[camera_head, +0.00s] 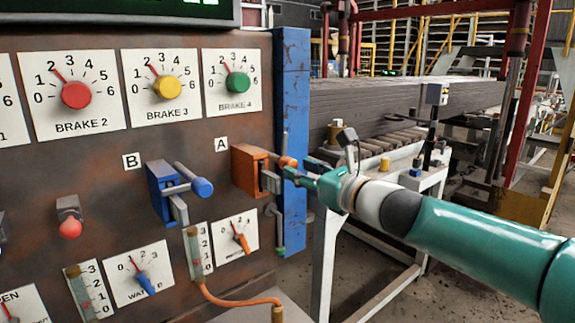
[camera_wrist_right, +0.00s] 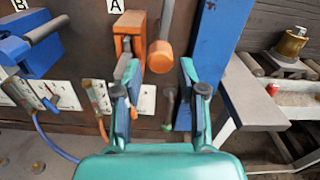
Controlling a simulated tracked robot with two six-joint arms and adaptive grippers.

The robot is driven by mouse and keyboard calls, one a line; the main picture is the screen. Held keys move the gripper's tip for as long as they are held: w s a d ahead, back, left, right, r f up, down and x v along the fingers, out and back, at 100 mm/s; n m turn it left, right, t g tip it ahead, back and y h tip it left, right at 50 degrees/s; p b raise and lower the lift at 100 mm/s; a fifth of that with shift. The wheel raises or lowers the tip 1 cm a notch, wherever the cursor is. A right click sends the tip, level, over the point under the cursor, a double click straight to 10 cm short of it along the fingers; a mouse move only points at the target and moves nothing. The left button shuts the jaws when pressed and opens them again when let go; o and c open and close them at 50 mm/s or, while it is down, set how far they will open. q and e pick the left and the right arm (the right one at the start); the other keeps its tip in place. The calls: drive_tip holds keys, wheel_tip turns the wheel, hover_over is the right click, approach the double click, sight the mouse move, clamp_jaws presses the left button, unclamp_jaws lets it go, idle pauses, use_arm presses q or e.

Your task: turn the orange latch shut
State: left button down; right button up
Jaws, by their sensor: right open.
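The orange latch (camera_head: 248,170) is mounted on the brown panel under the label A, close to the panel's right edge. Its round orange knob (camera_head: 287,162) is at the block's right side. The wrist view shows the orange block (camera_wrist_right: 128,28) and the knob (camera_wrist_right: 161,57) hanging from a grey rod. My right gripper (camera_head: 297,174) reaches in from the right, close to the knob. In the wrist view my right gripper (camera_wrist_right: 160,88) is open, with the knob between the lines of its two fingers; I cannot tell whether they touch it. My left gripper is not in view.
A blue latch (camera_head: 163,190) under label B sits left of the orange one. A blue post (camera_head: 293,100) borders the panel on the right. Dials and gauges with an orange hose (camera_head: 235,301) lie below. A white-legged stand (camera_head: 330,250) is right of the post.

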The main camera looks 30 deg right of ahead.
sight(288, 164)
drive_tip(key=w, duration=0.5)
drive_tip(key=shift+a, duration=0.15)
clamp_jaws()
